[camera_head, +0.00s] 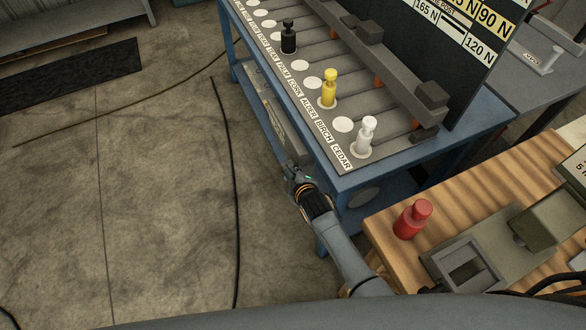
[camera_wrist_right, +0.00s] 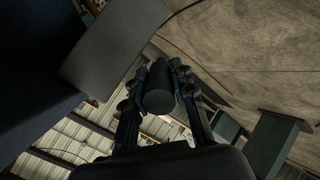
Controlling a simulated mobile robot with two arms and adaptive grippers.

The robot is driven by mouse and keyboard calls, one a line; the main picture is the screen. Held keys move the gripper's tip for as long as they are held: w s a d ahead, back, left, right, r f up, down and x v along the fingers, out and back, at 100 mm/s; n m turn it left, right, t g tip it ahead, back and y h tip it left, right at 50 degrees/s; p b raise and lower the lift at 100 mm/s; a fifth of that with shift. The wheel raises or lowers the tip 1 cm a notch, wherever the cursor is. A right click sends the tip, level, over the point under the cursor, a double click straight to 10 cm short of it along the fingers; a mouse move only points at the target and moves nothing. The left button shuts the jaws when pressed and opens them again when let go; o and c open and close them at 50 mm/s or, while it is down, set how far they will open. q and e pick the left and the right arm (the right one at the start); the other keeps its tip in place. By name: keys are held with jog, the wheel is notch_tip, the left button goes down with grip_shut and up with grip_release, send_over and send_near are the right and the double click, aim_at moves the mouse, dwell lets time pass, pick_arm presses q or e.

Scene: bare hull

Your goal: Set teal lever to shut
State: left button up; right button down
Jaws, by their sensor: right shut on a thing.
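My right gripper (camera_head: 296,174) is low at the front side of the blue bench, below its edge near the CEDAR label. In the wrist view my right gripper (camera_wrist_right: 160,84) has its two fingers closed on the sides of a dark, rounded cylinder, which looks like the grip of the teal lever (camera_wrist_right: 160,97). The cylinder is in shadow, so its colour is hard to tell. In the head view the lever is mostly hidden by the gripper, with only a small teal fleck beside the fingers. The lever's set position cannot be read. My left gripper is not in view.
The blue bench (camera_head: 395,172) carries a labelled panel with black, yellow (camera_head: 328,90) and white (camera_head: 366,138) pegs. A wooden table (camera_head: 375,222) with a red bottle-like piece (camera_head: 411,220) stands at the right. The floor at left is open, with a dark cable (camera_head: 236,190).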

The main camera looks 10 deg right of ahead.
jog(key=shift+w+a+r+g+p, duration=0.15)
jog(key=shift+r+g+p, duration=0.15)
jog(key=shift+r+p, duration=0.25)
jog(key=shift+w+f+g+p, duration=0.1)
jog(key=shift+g+p, duration=0.2)
jog(key=shift+g, duration=0.1)
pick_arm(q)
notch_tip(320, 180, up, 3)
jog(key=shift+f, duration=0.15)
pick_arm(e)
jog(key=shift+f, duration=0.1)
jog(key=c, duration=1.4)
grip_release()
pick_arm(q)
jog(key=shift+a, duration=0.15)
pick_arm(e)
jog(key=v, duration=1.2)
jog(key=shift+a, duration=0.2)
